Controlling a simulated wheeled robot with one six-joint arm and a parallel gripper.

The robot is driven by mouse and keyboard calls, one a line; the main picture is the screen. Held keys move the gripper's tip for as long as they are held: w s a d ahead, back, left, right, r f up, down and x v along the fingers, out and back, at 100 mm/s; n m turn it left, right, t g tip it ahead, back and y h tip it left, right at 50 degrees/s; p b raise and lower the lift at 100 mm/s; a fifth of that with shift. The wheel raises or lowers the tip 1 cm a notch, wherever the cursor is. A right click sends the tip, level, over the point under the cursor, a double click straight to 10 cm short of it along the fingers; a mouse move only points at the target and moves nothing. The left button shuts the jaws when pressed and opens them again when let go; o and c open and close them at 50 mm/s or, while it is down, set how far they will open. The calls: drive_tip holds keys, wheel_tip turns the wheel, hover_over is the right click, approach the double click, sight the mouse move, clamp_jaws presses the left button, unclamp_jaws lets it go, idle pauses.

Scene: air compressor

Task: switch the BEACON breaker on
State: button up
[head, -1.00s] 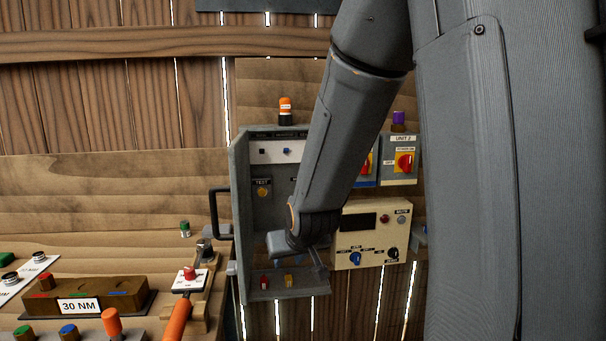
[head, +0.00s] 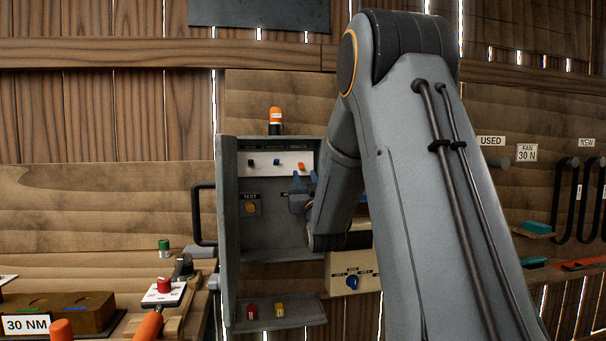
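The grey electrical cabinet (head: 228,230) stands open on the wall. A white breaker strip (head: 264,170) inside it carries a black toggle (head: 250,162), a blue toggle (head: 277,162) and an orange toggle (head: 300,166). The small label above the orange toggle, at the right end, appears to read BEACON. The toggle's exact position is too small to tell. Contact with the toggle cannot be made out. My arm hides the cabinet's right side.
An orange-topped lamp (head: 275,120) stands above the cabinet. A TEST button (head: 250,208) is below the strip, and red (head: 251,311) and yellow (head: 280,309) pieces are on the lower shelf. A cream control box (head: 350,282) is partly behind my arm.

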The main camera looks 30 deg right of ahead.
sight(302, 169)
drive_tip(key=shift+x, duration=2.2)
drive_tip(key=shift+c, duration=0.2)
clamp_jaws()
